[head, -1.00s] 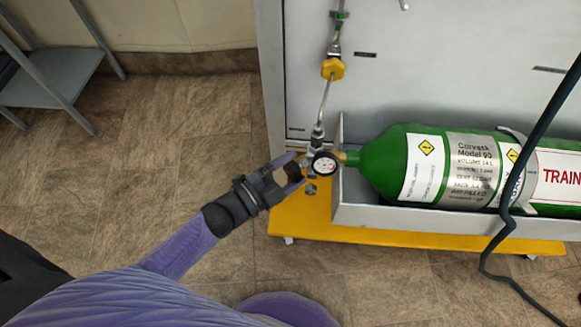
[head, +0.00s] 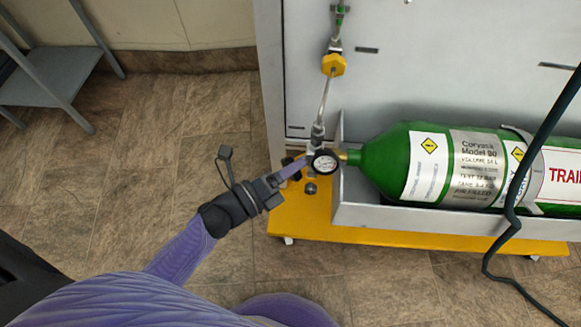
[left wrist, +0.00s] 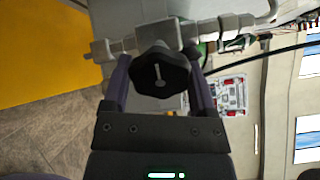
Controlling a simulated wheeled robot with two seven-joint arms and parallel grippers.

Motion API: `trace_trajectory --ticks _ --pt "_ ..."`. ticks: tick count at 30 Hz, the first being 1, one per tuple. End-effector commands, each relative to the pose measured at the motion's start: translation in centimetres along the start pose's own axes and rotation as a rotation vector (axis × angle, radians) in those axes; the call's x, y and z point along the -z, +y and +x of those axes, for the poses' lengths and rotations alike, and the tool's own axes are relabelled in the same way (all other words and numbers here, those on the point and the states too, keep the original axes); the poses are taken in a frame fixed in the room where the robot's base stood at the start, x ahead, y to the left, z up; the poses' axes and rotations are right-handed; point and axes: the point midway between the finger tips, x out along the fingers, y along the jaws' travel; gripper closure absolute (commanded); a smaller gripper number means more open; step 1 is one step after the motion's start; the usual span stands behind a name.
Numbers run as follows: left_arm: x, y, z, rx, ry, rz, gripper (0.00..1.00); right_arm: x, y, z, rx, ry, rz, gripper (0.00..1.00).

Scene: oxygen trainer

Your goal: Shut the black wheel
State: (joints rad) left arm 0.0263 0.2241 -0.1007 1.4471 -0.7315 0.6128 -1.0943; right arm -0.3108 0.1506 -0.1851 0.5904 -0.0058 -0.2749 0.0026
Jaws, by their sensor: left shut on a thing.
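The black wheel (left wrist: 160,75) is a lobed knob with a pale line on its face, on a metal fitting. In the left wrist view it sits between the two fingers of my left gripper (left wrist: 160,88), which is shut on it. In the head view the left gripper (head: 291,168) reaches in from the lower left beside the round gauge (head: 324,162). Only a small dark part of the wheel (head: 288,161) shows there; the fingers and gauge hide the rest. My right gripper is in neither view.
A green cylinder (head: 385,157) lies in a grey tray (head: 375,217) on a yellow base (head: 300,213). A yellow hex fitting (head: 333,65) sits on the pipe above. A dark hose (head: 515,190) hangs at the right. Open floor lies to the left.

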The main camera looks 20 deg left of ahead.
Motion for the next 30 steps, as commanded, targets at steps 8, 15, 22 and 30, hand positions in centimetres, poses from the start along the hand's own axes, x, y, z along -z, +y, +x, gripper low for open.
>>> trace_trajectory --ticks 8,15,22,30 --pt "0.1 0.3 -0.1 -0.003 0.000 0.256 0.85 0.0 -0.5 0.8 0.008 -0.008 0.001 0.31" --pt "0.1 0.4 -0.1 -0.005 0.002 0.484 0.85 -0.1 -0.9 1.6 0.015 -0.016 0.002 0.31" --pt "0.1 0.5 -0.1 -0.004 0.003 0.704 0.85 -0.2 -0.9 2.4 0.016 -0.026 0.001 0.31" --pt "0.1 0.5 -0.1 -0.004 0.003 0.958 0.85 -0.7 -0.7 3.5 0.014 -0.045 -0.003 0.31"
